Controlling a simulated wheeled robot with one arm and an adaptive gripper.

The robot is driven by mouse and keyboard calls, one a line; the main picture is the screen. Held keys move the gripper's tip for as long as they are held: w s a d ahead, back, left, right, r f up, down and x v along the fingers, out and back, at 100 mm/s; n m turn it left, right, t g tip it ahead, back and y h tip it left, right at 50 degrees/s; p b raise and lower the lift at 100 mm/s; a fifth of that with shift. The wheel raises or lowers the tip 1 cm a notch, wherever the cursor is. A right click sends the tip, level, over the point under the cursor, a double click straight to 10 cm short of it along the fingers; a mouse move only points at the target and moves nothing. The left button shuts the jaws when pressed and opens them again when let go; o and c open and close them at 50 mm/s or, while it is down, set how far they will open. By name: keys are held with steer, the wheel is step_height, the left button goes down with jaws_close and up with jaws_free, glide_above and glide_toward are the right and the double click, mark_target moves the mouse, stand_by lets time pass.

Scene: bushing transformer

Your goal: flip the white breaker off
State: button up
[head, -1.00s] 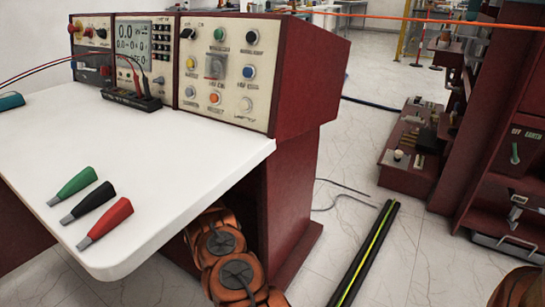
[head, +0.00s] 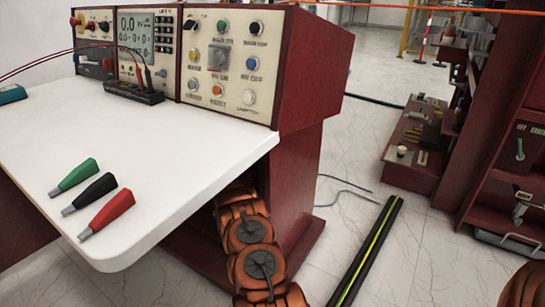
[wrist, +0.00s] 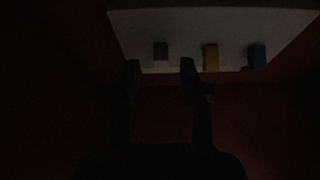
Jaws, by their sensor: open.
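In the dark wrist view, the two fingertips of my gripper (wrist: 160,68) are apart with nothing between them. Just beyond them is a pale panel (wrist: 185,22) with a brownish-red block (wrist: 160,50), a yellow block (wrist: 210,57) and a blue block (wrist: 257,55) in a row. The brownish-red block lies between the fingertips in the picture, but I cannot tell the distance. I cannot make out a white breaker in either view. In the head view my orange arm goes down beside the table, and my gripper is out of sight.
A white table (head: 140,160) holds green (head: 74,177), black (head: 90,194) and red (head: 107,214) clips. A dark red console (head: 240,60) with knobs stands at its back. A black cable cover (head: 368,252) lies on the floor. Dark red cabinets (head: 495,190) stand right.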

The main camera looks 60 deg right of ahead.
steer(key=shift+x, duration=0.8)
steer(key=shift+c, duration=0.2)
jaws_close()
